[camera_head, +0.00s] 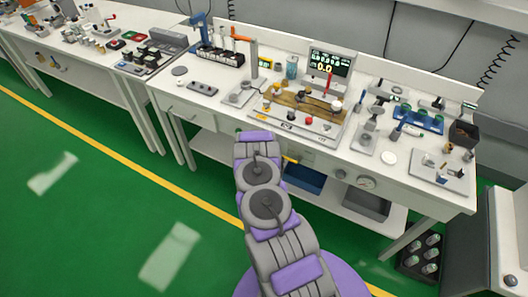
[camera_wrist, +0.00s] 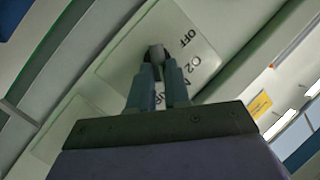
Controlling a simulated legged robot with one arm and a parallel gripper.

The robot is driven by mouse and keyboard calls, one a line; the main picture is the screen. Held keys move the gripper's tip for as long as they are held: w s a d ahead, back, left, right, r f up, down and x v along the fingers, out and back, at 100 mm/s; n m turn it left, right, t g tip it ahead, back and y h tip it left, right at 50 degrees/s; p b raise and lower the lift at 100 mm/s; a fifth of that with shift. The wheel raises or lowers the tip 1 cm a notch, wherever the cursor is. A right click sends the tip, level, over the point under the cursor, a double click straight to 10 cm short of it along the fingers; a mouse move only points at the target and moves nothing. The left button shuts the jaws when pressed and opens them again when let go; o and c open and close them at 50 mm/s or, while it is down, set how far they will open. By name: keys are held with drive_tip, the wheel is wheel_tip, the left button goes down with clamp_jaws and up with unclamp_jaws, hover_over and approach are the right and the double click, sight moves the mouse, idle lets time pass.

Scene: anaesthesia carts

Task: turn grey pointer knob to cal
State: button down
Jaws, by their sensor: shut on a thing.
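In the wrist view my gripper (camera_wrist: 157,72) is shut on a grey knob (camera_wrist: 155,52). The knob sits on a pale panel (camera_wrist: 120,50) marked "OFF" and "O2", with another label partly hidden by the fingers. I cannot read which mark the knob points to, and I see no "CAL" label. In the head view my purple and grey arm reaches to the bench front, and it hides my gripper and the knob there.
The white bench (camera_head: 180,98) carries many instruments and a lit display (camera_head: 329,62). A blue bin (camera_head: 303,180) is below. The green floor in front is clear.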

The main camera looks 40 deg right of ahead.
drive_tip(key=shift+s+d+f+m+t+h+b, duration=0.15)
drive_tip(key=shift+f+m+t+h+b, duration=0.25)
drive_tip(key=shift+m+b, duration=0.85)
drive_tip(key=shift+s+a+f+m+t+h+b, duration=0.15)
drive_tip(key=shift+f+m+t+h+b, duration=0.3)
drive_tip(key=shift+m+b, duration=0.85)
drive_tip(key=shift+s+d+f+m+t+h+b, duration=0.15)
drive_tip(key=shift+m+t+b, duration=0.4)
drive_tip(key=shift+m+b, duration=0.7)
drive_tip(key=shift+f, duration=0.1)
drive_tip(key=c, duration=1.4)
unclamp_jaws()
drive_tip(key=shift+c, duration=0.2)
drive_tip(key=o, duration=0.3)
drive_tip(key=shift+w+r, duration=0.1)
drive_tip(key=shift+r, duration=0.1)
drive_tip(key=shift+o, duration=0.2)
drive_tip(key=p+v, duration=0.2)
drive_tip(key=v, duration=1.5)
drive_tip(key=shift+f+p, duration=0.35)
